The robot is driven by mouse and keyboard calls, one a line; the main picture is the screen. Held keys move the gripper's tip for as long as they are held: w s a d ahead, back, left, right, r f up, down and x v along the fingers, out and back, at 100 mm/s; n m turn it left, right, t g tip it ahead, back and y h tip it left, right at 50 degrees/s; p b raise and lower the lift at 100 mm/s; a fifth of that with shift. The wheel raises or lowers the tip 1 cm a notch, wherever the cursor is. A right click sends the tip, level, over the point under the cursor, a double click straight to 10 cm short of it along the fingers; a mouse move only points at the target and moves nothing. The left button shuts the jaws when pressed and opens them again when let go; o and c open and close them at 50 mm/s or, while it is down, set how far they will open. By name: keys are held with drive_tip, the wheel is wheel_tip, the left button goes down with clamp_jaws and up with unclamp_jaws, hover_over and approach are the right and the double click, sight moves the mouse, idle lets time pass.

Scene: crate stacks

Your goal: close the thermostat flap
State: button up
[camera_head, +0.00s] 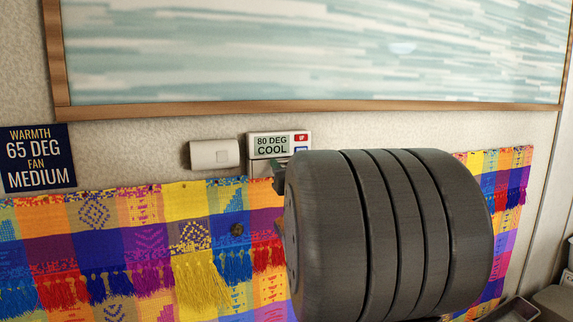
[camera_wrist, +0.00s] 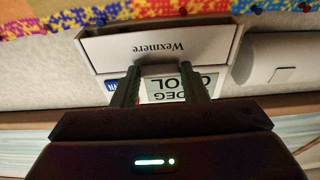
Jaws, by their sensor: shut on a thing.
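The thermostat (camera_head: 279,142) is a small white wall box with a display reading "80 DEG COOL" and red and blue buttons at its right. Its flap (camera_wrist: 200,45), a pale panel marked "Wexmere", shows upside down in the wrist view. In the head view only part of the flap (camera_head: 264,168) shows below the display. My gripper (camera_wrist: 160,72) is at the flap's edge, its two dark fingers shut on the flap, with the display partly visible between them. In the head view my arm hides most of the gripper. How far the flap is tilted is hard to tell.
A white wall box (camera_head: 214,154) is just left of the thermostat. A dark sign (camera_head: 38,158) reads "WARMTH 65 DEG FAN MEDIUM". A framed picture (camera_head: 300,55) hangs above, and a colourful fringed cloth (camera_head: 130,235) hangs close below.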

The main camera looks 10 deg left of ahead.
drive_tip(key=o, duration=1)
drive_tip(key=b+v, duration=0.2)
drive_tip(key=v, duration=1.1)
drive_tip(key=shift+s+d+f, duration=0.1)
drive_tip(key=shift+s+d, duration=0.15)
drive_tip(key=shift+s, duration=0.05)
drive_tip(key=shift+w+a, duration=0.1)
drive_tip(key=p+x, duration=0.2)
drive_tip(key=x, duration=1.1)
drive_tip(key=shift+w+a, duration=0.15)
drive_tip(key=shift+w, duration=0.1)
